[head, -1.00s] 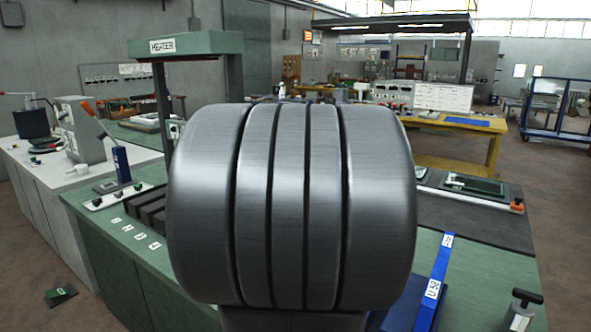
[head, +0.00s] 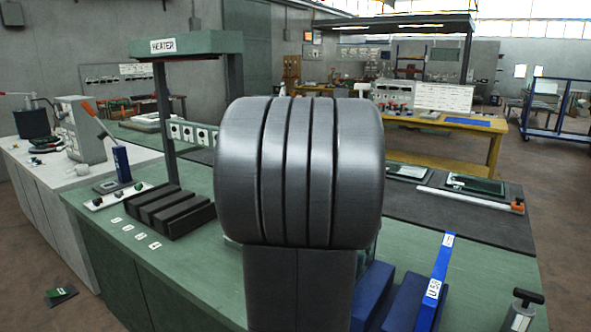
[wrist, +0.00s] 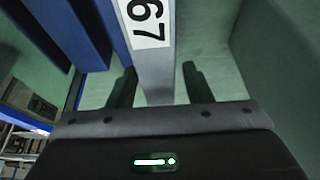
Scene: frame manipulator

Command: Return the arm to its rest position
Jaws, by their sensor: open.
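My gripper (wrist: 158,85) shows in the wrist view with its two dark fingers apart. A grey bar (wrist: 155,85) with a white label (wrist: 147,18) reading 67 lies between the fingers in the picture. I cannot tell how far beyond the fingertips it is, and no contact shows. In the head view my own grey arm fills the middle and hides my gripper.
The green bench (head: 480,270) holds a heater stand (head: 185,45), dark blocks (head: 172,210) and a blue bar (head: 437,275). A black-handled tool (head: 522,310) stands at the front right. Blue parts (wrist: 55,30) are close at the left in the wrist view.

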